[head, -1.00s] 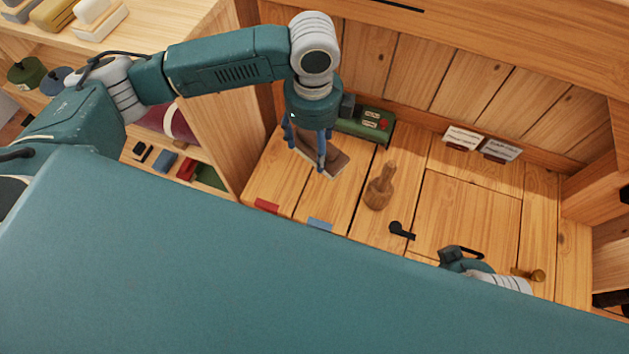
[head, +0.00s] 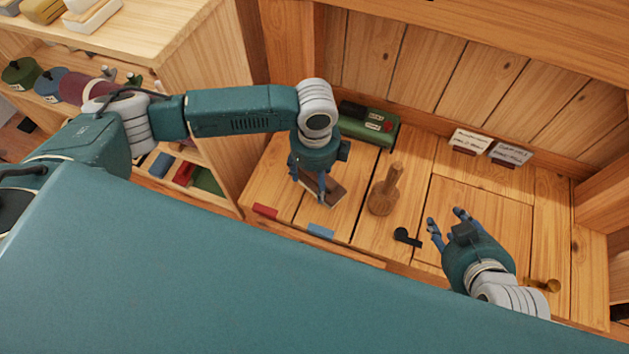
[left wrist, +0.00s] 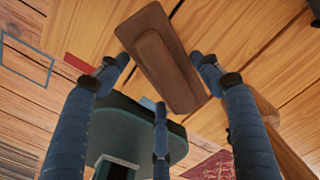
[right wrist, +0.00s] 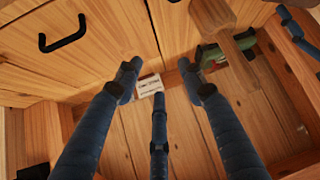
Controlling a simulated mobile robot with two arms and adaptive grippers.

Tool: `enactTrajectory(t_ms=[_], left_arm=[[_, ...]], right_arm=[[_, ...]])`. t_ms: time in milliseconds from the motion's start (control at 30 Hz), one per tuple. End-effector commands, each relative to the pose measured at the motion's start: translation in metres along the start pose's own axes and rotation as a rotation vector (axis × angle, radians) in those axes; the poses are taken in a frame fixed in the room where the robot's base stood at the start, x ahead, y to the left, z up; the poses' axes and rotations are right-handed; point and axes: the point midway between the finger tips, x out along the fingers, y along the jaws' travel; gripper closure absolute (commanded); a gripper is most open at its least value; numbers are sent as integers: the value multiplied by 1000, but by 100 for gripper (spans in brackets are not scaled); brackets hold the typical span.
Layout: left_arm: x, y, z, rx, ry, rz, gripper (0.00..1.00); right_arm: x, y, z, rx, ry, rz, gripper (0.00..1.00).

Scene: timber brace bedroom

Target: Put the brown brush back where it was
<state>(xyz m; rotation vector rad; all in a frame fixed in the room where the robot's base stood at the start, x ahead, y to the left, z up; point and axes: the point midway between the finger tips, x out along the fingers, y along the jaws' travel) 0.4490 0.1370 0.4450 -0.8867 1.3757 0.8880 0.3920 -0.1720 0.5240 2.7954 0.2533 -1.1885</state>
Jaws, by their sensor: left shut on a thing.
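The brown brush (head: 332,189) is a flat block with a raised ridge, low over the wooden bench top (head: 285,180) at its left part. My left gripper (head: 308,186) is above it, with fingers shut on it. In the left wrist view the brush (left wrist: 172,72) lies tilted between the fingertips. I cannot tell whether it touches the bench. My right gripper (head: 445,224) is open and empty over the right part of the bench. Its spread fingers also show in the right wrist view (right wrist: 160,78).
A wooden mallet-like tool (head: 384,194) stands just right of the brush. A green box (head: 369,124) is behind it. Red (head: 265,211) and blue (head: 320,230) strips mark the front edge. A black handle (head: 406,237) and two cards (head: 470,140) are further right.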

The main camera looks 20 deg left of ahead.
Motion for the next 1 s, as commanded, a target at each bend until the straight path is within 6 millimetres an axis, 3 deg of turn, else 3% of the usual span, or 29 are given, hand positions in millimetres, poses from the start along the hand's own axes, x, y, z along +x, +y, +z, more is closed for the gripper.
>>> enactTrajectory(t_ms=[100, 233, 600, 633, 700, 1000], left_arm=[[12, 0, 0, 0, -1, 1, 59], [17, 0, 0, 0, -1, -1, 59], [18, 0, 0, 0, -1, 0, 59], [18, 0, 0, 0, -1, 0, 29], [18, 0, 0, 0, -1, 0, 16], [18, 0, 0, 0, -1, 0, 16]], right_arm=[[4, -2, -21, -1, 86, -5, 60], [4, -4, -34, -2, 137, -7, 60], [3, -4, -35, -2, 137, -7, 60], [3, -4, -34, -2, 136, -7, 60], [3, -4, -34, -2, 136, -7, 60], [4, -3, -34, -2, 137, -6, 60]])
